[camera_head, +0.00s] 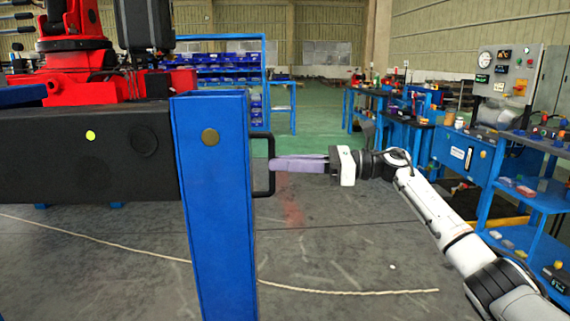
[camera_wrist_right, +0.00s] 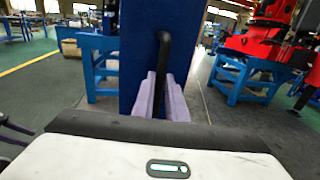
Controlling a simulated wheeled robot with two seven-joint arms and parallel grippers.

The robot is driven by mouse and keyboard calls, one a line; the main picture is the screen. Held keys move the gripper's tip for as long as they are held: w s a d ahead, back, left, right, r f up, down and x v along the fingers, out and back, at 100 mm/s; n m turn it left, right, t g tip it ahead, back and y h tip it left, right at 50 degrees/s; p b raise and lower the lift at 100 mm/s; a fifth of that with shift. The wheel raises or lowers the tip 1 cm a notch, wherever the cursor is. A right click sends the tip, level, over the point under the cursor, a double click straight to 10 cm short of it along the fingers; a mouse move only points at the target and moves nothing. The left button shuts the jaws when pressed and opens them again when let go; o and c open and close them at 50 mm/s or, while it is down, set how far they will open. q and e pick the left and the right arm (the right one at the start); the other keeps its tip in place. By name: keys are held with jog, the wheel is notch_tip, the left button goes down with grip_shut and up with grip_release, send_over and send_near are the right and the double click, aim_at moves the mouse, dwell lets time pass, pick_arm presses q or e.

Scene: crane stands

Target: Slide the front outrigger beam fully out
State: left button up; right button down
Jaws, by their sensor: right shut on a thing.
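A blue upright outrigger end (camera_head: 212,210) stands against the end of a black horizontal beam housing (camera_head: 80,160); no extended length of beam shows between them. A black D-shaped handle (camera_head: 271,187) is on the right side of the blue end. My right gripper (camera_head: 279,163) reaches in from the right, its pale purple fingers shut on the handle's upright bar. In the right wrist view the fingers (camera_wrist_right: 163,97) lie on both sides of the handle (camera_wrist_right: 163,50), in front of the blue face (camera_wrist_right: 138,55).
The red crane body (camera_head: 75,75) rises above the housing at the left. A rope (camera_head: 330,292) lies on the grey floor. Blue workbenches (camera_head: 460,155) line the right side, close to my right arm. The floor right of the blue end is mostly clear.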

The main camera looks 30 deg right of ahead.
jog(key=c, duration=2.1)
grip_release()
jog(key=shift+w+d+r, duration=0.2)
jog(key=shift+d+r, duration=0.1)
jog(key=shift+r, duration=0.25)
jog(key=shift+o, duration=0.3)
jog(key=shift+w+f, duration=0.1)
jog(key=shift+f, duration=0.1)
jog(key=shift+f, duration=0.1)
jog(key=v, duration=1)
jog(key=shift+s, duration=0.2)
jog(key=shift+a, duration=0.1)
